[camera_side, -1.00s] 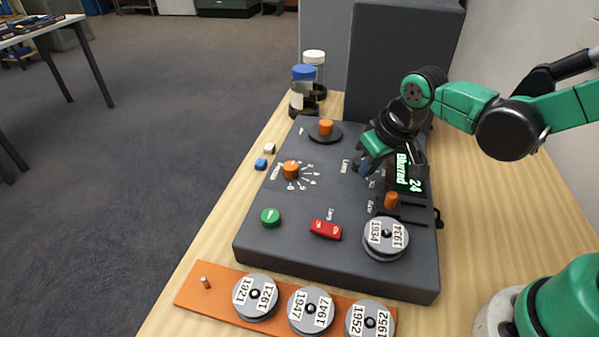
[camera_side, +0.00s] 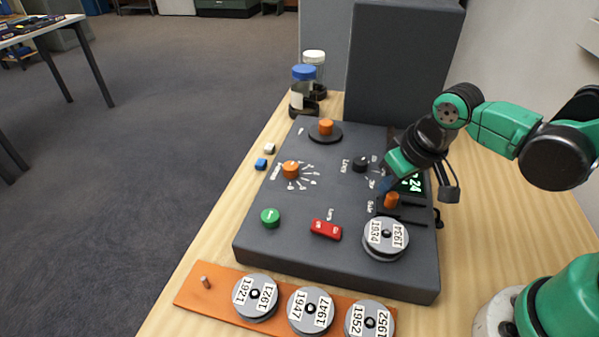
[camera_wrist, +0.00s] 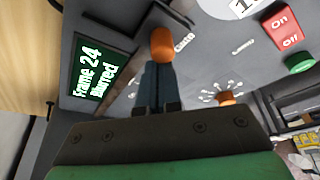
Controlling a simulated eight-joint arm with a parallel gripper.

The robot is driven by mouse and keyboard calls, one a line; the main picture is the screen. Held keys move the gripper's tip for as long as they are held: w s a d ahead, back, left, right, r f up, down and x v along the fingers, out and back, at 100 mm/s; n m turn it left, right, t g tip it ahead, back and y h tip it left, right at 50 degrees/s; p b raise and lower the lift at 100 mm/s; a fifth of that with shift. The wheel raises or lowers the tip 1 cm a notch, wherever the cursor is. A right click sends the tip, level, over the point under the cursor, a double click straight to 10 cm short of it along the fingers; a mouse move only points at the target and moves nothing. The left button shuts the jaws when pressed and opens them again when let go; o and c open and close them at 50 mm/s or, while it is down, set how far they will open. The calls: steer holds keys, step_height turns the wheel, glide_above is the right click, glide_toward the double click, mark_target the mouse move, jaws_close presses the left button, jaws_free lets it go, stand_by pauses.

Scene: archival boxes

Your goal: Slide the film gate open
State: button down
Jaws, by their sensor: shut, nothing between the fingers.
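The film gate has an orange knob (camera_side: 391,200) on a dark slide track (camera_side: 412,212) at the right of the grey console (camera_side: 300,258), beside the 1934 reel. In the wrist view the orange knob (camera_wrist: 162,42) stands just past my fingertips. My gripper (camera_side: 387,187) is shut and empty, its blue fingers right behind the knob in the side view. The fingers also show in the wrist view (camera_wrist: 156,72). Whether they touch the knob I cannot tell. My gripper partly covers the green-lettered display in the side view; the wrist view display (camera_wrist: 91,73) reads "Frame 24 Blurred".
The 1934 reel (camera_side: 386,239) sits in front of the gate. A black lens knob (camera_side: 361,164), orange dial (camera_side: 291,169), red switch (camera_side: 326,229) and green button (camera_side: 270,217) are on the console. An orange rack (camera_side: 222,297) holds three reels in front. A tall dark box (camera_side: 404,70) stands behind.

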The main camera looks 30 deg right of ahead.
steer(key=shift+s+d, duration=1.35)
steer(key=shift+s, duration=0.1)
steer(key=shift+w, duration=2.05)
steer(key=v, duration=1)
steer(key=shift+f, duration=0.15)
steer(key=f+t, duration=0.1)
steer(key=w+f+t, duration=0.1)
steer(key=t, duration=0.1)
steer(key=shift+w+a+f, duration=0.1)
steer(key=shift+a+f, duration=0.05)
steer(key=shift+f, duration=0.15)
